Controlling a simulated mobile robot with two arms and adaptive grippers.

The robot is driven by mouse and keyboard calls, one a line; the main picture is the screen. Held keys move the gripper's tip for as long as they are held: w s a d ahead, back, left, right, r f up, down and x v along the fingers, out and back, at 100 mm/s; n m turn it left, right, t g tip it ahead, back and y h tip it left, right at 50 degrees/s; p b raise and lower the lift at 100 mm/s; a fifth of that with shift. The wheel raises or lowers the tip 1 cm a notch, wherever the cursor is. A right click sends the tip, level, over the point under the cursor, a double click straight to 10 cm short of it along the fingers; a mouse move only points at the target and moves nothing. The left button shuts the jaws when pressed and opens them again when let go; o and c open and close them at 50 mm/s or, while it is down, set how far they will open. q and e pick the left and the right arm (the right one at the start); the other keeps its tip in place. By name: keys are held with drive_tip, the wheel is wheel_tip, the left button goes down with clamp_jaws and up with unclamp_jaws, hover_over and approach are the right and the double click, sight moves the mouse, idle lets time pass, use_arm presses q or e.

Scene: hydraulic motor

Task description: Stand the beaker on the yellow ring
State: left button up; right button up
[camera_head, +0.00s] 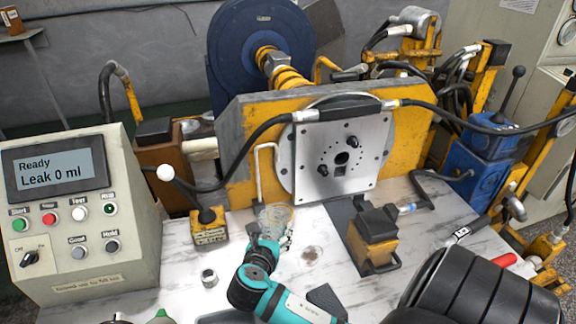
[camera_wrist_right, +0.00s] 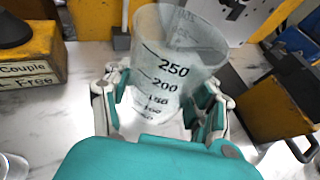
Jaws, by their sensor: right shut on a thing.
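My right gripper (camera_head: 268,241) is shut on the beaker, one finger on each side, as the right wrist view (camera_wrist_right: 160,103) shows. I cannot tell whether the beaker's base touches the bench. I cannot make out the yellow ring clearly. My left gripper is not in view.
A yellow lever box (camera_head: 210,230) stands left of the beaker, with the control panel (camera_head: 80,215) beyond. A yellow-and-black block (camera_head: 374,238) is on the right.

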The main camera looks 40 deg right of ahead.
sight(276, 214)
drive_tip(key=w+d, duration=0.4)
drive_tip(key=d, duration=0.1)
drive_tip(key=shift+w+d+f, duration=0.1)
drive_tip(key=shift+w+f, duration=0.05)
drive_tip(key=shift+f, duration=0.1)
drive_tip(key=w+d, duration=0.4)
drive_tip(key=w+d+f+b, duration=0.1)
drive_tip(key=d, duration=0.1)
drive_tip(key=shift+w+d, duration=0.35)
drive_tip(key=shift+w, duration=0.05)
drive_tip(key=shift+w+d, duration=0.1)
wheel_tip(276, 214, down, 4)
drive_tip(key=shift+r+b, duration=0.2)
drive_tip(key=shift+b, duration=0.15)
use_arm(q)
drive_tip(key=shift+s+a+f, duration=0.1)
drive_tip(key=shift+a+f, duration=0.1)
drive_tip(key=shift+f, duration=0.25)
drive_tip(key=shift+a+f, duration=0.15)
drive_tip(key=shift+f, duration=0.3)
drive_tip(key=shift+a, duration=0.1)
use_arm(e)
drive_tip(key=shift+f, duration=0.1)
